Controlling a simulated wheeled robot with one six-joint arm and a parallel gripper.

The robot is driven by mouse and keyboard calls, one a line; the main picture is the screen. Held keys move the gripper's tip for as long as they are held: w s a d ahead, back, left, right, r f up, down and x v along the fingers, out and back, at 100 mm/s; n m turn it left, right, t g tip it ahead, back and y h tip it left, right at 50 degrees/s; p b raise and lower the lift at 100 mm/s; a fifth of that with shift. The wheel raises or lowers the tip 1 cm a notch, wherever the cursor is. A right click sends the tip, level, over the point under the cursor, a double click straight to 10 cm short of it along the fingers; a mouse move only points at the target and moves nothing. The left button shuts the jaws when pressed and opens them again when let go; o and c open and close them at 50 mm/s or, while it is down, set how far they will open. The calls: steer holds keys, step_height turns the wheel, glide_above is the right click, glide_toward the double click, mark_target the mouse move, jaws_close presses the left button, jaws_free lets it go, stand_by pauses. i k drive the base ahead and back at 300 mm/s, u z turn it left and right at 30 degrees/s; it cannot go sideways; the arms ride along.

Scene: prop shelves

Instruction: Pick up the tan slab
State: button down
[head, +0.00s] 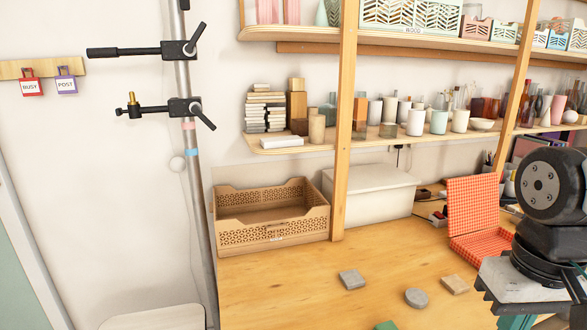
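The tan slab (455,284) lies flat on the wooden table (290,280), toward the right in the head view. It is a small, thin, roughly square block. It sits just right of a round grey slab (416,298), with a small gap between them. Nothing covers it. Part of my arm shows at the right edge, to the right of the tan slab. My gripper is not in view.
A grey square slab (352,279) lies farther left, and a green piece (387,325) is cut off by the bottom edge. A brown crate (272,237), a white box (375,193) and a red checked case (472,215) stand behind. A wooden post (344,130) rises between crate and box.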

mark_target(453, 284)
steer(key=z, duration=0.35)
steer(key=k, duration=0.55)
steer(key=z, duration=1.05)
steer(key=i, duration=0.75)
steer(key=u, duration=0.6)
steer(key=i, duration=0.45)
steer(key=u, duration=0.35)
